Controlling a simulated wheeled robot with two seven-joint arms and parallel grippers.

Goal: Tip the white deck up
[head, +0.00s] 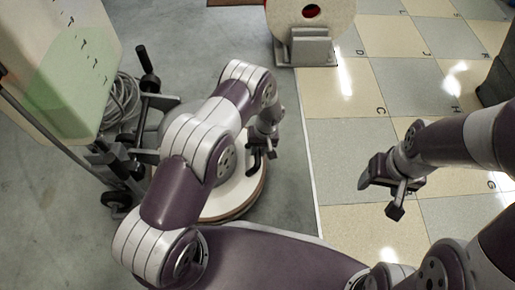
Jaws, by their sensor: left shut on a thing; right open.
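The white deck (232,196) is a round disc with a brownish lower rim, low over the grey floor at the middle left. My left arm crosses in front of it and hides much of it. My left gripper (262,156) is at the deck's far right side, shut on it; the exact contact is small and dark. The deck looks close to flat. My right gripper (380,190) is open and empty, above the tiled floor to the right, apart from the deck.
The buffer's pale tank (70,60) with a green patch, a coiled cable (122,100) and dark wheels (117,202) stand at left. A round pad with a red centre (311,32) stands in a grey holder (305,50) at the back.

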